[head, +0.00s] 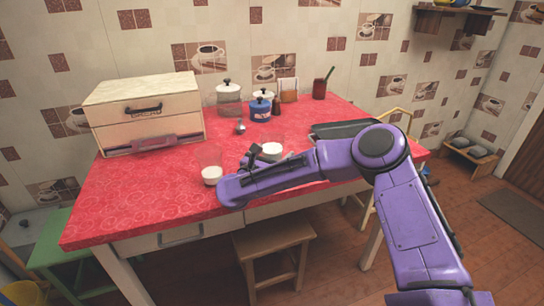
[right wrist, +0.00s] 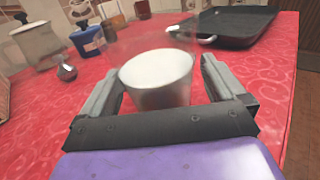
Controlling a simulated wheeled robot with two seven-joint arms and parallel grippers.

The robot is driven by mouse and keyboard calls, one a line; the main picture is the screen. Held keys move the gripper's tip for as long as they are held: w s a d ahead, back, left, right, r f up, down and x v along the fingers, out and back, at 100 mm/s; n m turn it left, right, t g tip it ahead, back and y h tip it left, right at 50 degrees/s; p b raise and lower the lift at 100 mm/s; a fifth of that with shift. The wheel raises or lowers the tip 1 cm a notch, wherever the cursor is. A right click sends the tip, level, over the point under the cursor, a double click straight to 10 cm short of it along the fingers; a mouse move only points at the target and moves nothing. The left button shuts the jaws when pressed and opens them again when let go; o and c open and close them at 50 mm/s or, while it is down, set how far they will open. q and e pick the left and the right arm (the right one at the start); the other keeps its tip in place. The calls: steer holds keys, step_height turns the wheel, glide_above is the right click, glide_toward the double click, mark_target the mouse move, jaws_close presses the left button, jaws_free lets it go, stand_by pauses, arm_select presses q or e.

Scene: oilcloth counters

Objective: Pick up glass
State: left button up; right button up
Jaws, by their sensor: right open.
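A clear glass with white contents (right wrist: 157,78) stands upright on the red counter. In the right wrist view it is between the two fingers of my right gripper (right wrist: 161,68), with a small gap showing by each finger. The gripper is open. In the head view this glass (head: 271,151) is just beyond the gripper (head: 262,154) and partly hidden by it. A second clear glass with white contents (head: 210,170) stands to the left, near the counter's front edge. My left gripper is not in view.
A bread box (head: 145,115) stands at the back left. A glass jar (head: 229,97), a blue canister (head: 260,111) and a brown cup (head: 320,88) stand at the back. A dark pan (head: 340,129) lies to the right. A wooden stool (head: 273,242) is below the front edge.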

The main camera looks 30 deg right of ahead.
mark_target(277, 140)
steer(key=shift+w+d, duration=0.3)
steer(key=shift+d, duration=0.35)
steer(key=c, duration=1.3)
steer(key=shift+c, duration=0.2)
steer(key=shift+r, duration=0.15)
steer(key=shift+r, duration=0.6)
steer(key=shift+a+r, duration=0.1)
steer(key=shift+r, duration=0.85)
steer(key=s+a+r, duration=0.3)
steer(key=s+r, duration=0.6)
steer(key=s, duration=0.4)
steer(key=shift+s+a+r, duration=0.2)
steer(key=shift+s+r, duration=0.05)
steer(key=shift+r, duration=0.05)
